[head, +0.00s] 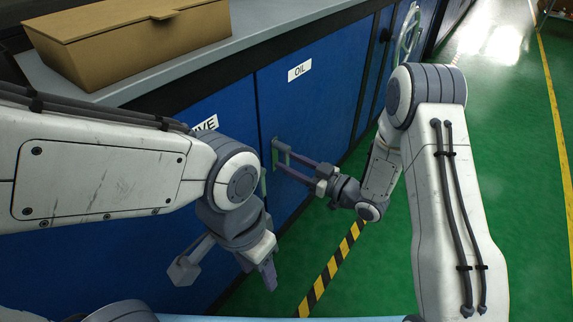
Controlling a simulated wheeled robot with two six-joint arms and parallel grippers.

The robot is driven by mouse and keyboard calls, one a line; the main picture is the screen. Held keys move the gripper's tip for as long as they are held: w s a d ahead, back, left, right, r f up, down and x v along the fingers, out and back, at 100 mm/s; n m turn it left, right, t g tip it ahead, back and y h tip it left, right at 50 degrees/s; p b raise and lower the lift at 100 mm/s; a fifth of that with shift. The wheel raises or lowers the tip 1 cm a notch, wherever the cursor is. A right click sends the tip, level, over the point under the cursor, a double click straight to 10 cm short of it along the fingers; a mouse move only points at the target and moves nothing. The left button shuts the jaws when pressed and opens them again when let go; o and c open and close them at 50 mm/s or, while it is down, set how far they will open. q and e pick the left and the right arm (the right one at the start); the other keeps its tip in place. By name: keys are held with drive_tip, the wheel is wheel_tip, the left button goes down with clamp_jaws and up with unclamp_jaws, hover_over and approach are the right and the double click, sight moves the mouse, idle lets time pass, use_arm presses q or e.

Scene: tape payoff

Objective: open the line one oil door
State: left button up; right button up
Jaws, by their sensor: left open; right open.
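The oil door (325,105) is a blue cabinet panel with a white label reading "OIL" (299,70). It looks shut, flush with the cabinet front. My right gripper (281,158) is at the door's left edge, its two fingers pointing left and spread apart. A small pale upright handle (274,151) shows at the fingertips; I cannot tell whether the fingers touch it. My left gripper (226,274) is open and empty, lower down in front of the cabinet, pointing downward. My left arm hides part of the neighbouring door.
A cardboard box (130,45) sits on the grey counter (215,63) above the doors. The neighbouring blue door has a partly hidden label ending in "VE" (206,124). Black-yellow tape (330,270) marks the green floor (515,150), which is open at right.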

drive_tip(key=shift+w+a, duration=0.4)
drive_tip(key=shift+a, duration=0.2)
clamp_jaws()
idle(1.1)
